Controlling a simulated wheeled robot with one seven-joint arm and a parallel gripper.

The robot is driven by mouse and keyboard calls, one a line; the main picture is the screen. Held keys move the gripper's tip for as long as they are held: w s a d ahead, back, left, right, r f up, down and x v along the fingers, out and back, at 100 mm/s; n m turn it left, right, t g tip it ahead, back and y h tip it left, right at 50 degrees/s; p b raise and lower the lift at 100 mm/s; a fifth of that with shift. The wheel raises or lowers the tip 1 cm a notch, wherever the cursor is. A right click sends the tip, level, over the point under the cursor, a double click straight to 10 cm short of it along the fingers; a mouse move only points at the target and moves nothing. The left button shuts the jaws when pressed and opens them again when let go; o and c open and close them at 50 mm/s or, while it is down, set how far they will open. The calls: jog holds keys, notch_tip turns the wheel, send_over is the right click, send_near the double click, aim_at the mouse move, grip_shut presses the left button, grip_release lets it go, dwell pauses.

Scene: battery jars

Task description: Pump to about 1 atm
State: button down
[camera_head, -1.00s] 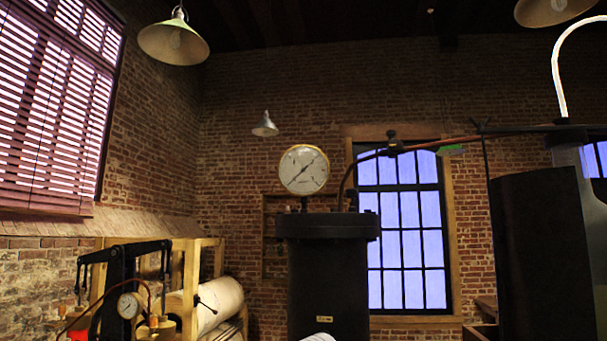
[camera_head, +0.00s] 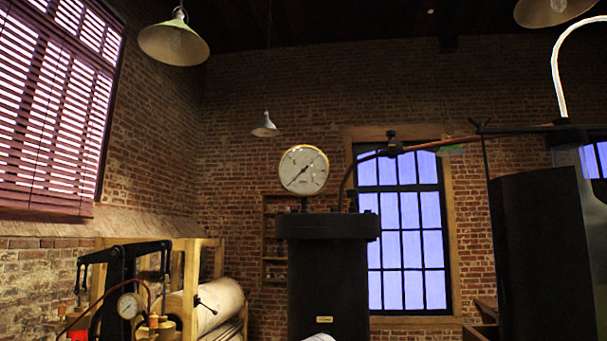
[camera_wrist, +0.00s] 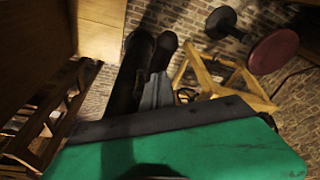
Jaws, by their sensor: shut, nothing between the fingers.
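A hand pump with a black rocker beam (camera_head: 122,252) stands at the lower left in the head view. A small round gauge (camera_head: 128,305) sits beside it. A larger white-faced, brass-rimmed gauge (camera_head: 304,170) stands on top of a tall dark cylinder (camera_head: 327,275). Its dark needle lies slantwise from lower left to upper right; I cannot read the scale. In the wrist view the grey fingers of my gripper (camera_wrist: 157,91) appear together, shut and empty. They are apart from the pump gauges, as far as I can tell.
A hose (camera_head: 445,143) runs right from the cylinder top. A dark vessel (camera_head: 545,255) stands at the right. A pale roll (camera_head: 217,305) lies behind the pump. In the wrist view, a wooden frame (camera_wrist: 228,82) and a dark red disc (camera_wrist: 274,51) are at the right.

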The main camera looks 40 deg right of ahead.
jog(key=s+a+f+b+x, duration=0.1)
jog(key=s+b+x, duration=0.2)
jog(key=b+x, duration=1.05)
jog(key=w+p+v, duration=0.1)
jog(key=p+v, duration=0.3)
jog(key=p, duration=0.1)
jog(key=w+p+v, duration=0.1)
jog(key=p+v, duration=0.4)
jog(key=w+d+p+v, duration=0.1)
jog(key=p+v, duration=0.4)
jog(key=shift+r, duration=0.6)
jog(key=shift+w+f, duration=0.1)
jog(key=shift+f, duration=0.2)
jog(key=s+a+f+b+x, duration=0.1)
jog(key=s+b+x, duration=0.2)
jog(key=b+x, duration=1.1)
jog(key=w+p+v, duration=0.1)
jog(key=p+v, duration=0.4)
jog(key=w+p+v, duration=0.1)
jog(key=p+v, duration=0.4)
jog(key=w+d+p+v, duration=0.1)
jog(key=p+v, duration=0.3)
jog(key=p, duration=0.1)
jog(key=shift+v, duration=0.8)
jog(key=shift+w+d+f, duration=0.1)
jog(key=shift+w+f, duration=0.1)
jog(key=shift+f, duration=0.05)
jog(key=shift+f+b, duration=0.1)
jog(key=shift+b, duration=0.2)
